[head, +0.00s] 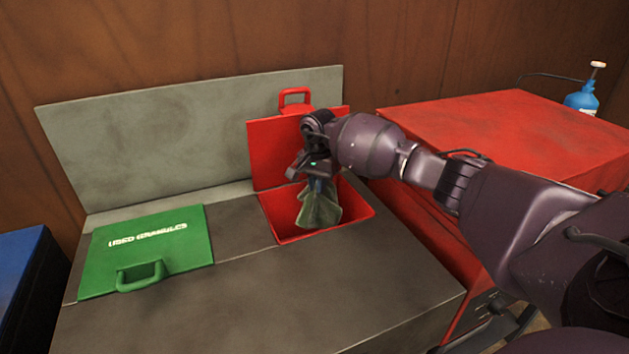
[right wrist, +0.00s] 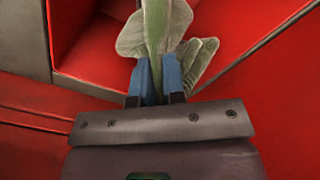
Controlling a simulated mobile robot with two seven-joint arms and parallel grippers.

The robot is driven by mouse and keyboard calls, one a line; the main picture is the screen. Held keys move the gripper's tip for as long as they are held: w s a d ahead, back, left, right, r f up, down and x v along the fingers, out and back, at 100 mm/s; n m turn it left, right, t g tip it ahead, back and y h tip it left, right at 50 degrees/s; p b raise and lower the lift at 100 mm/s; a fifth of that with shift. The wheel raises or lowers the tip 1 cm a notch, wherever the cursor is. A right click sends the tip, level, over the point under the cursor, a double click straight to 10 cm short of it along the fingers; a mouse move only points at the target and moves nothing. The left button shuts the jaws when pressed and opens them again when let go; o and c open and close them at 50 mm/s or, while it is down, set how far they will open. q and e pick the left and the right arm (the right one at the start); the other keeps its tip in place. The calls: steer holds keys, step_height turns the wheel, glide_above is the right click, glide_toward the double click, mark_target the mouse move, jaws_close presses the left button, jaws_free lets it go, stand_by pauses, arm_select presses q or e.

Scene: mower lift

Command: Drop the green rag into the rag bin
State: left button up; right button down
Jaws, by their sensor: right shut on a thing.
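The green rag (head: 319,207) hangs from my right gripper (head: 318,182) above and partly within the opening of the red bin (head: 281,212). The gripper is shut on the rag. In the right wrist view the rag (right wrist: 155,25) spreads out beyond the blue fingertips (right wrist: 158,80), with the bin's red inside (right wrist: 85,50) behind it. The bin's red lid (head: 270,155) stands open behind the opening. Whether the rag touches the bin wall I cannot tell. My left gripper does not show.
A closed green lid (head: 150,245) with white lettering lies left of the red opening on the grey counter (head: 300,310). A grey back panel (head: 190,140) stands behind. A red cabinet (head: 480,130) on the right carries a blue bottle (head: 581,98). A blue box (head: 20,275) is at far left.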

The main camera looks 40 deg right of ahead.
steer(key=shift+f+b, duration=0.35)
steer(key=shift+f, duration=1.75)
jaws_free()
steer(key=shift+r, duration=0.1)
step_height(320, 180, up, 5)
steer(key=shift+r+p, duration=0.2)
steer(key=shift+p, duration=0.4)
